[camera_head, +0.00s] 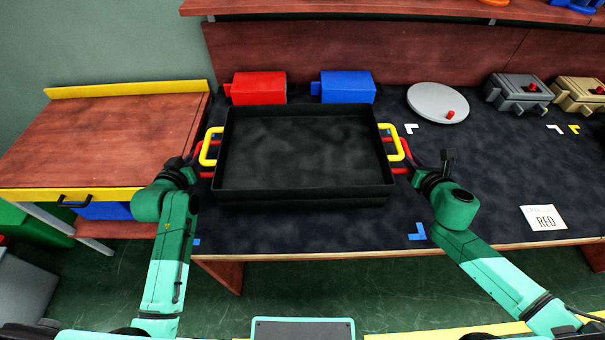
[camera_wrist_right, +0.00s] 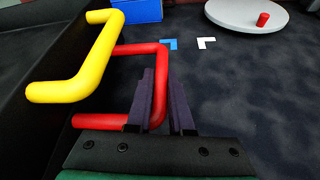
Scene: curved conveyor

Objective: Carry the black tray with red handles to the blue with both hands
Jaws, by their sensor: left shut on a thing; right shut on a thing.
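A black tray with yellow handles (camera_head: 305,190) sits on top at the table's middle and hides most of what is under it. Below its yellow handles, red handles (camera_head: 399,158) stick out on both sides; their tray body cannot be made out clearly. My left gripper (camera_head: 196,163) is at the left red handle. My right gripper (camera_head: 415,168) is shut around the right red handle, whose bar (camera_wrist_right: 160,85) runs between its fingers in the wrist view. Blue corner marks (camera_head: 417,231) lie on the table around the trays. I cannot tell whether the trays touch the table.
A red box (camera_head: 259,88) and a blue box (camera_head: 347,87) stand close behind the tray. A grey disc (camera_head: 437,103) and metal boxes (camera_head: 518,93) are at the back right. A card reading RED (camera_head: 543,218) lies right. A wooden side table (camera_head: 105,140) is left.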

